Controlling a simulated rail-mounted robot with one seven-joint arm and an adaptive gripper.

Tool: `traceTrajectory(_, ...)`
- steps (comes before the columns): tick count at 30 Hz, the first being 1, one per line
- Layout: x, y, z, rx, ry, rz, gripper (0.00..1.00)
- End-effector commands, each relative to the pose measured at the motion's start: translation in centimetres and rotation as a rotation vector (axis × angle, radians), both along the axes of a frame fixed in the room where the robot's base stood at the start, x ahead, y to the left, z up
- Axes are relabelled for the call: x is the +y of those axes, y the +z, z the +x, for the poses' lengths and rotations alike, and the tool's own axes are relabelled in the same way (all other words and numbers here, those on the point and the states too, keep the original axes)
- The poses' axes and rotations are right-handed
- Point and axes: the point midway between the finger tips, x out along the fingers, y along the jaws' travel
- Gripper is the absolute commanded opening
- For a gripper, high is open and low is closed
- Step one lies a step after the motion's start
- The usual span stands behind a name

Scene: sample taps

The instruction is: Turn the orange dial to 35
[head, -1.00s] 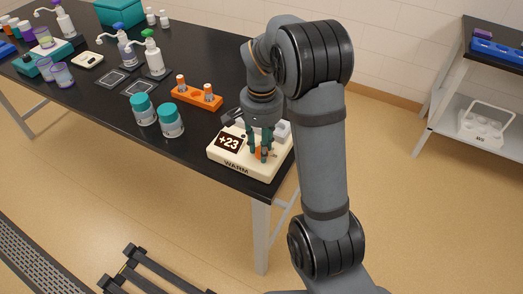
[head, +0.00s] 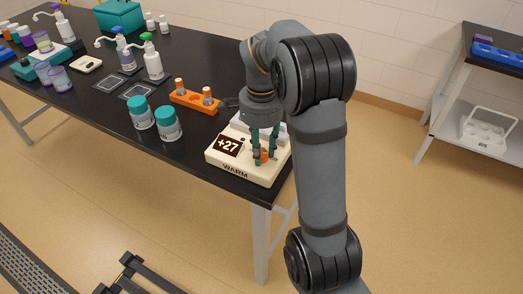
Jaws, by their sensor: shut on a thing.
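The orange dial (head: 262,156) sits on the front right of a cream device (head: 236,173) labelled WARM. Its dark display (head: 229,145) reads +27. My gripper (head: 264,158) points down over the device, with its teal fingers on either side of the dial. It is shut on the dial, which is partly hidden by the fingers. A grey block at the back of the device is partly hidden behind my gripper.
Two teal-capped jars (head: 168,124) stand left of the device. An orange rack (head: 194,101) with orange-capped vials stands behind them. Pump bottles (head: 153,62) stand farther back on the black table (head: 110,104). The device is near the table's right front corner.

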Motion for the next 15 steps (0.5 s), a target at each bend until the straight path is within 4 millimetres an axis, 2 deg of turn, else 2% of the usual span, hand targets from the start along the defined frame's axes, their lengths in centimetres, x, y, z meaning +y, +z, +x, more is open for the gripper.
traceTrajectory(11,-0.03,0.06,0.05,-0.001,-0.008,0.001,0.02)
traceTrajectory(12,-0.03,0.06,0.05,-0.001,-0.008,0.001,0.3)
traceTrajectory(15,-0.03,0.05,0.04,-0.001,-0.008,0.001,0.36)
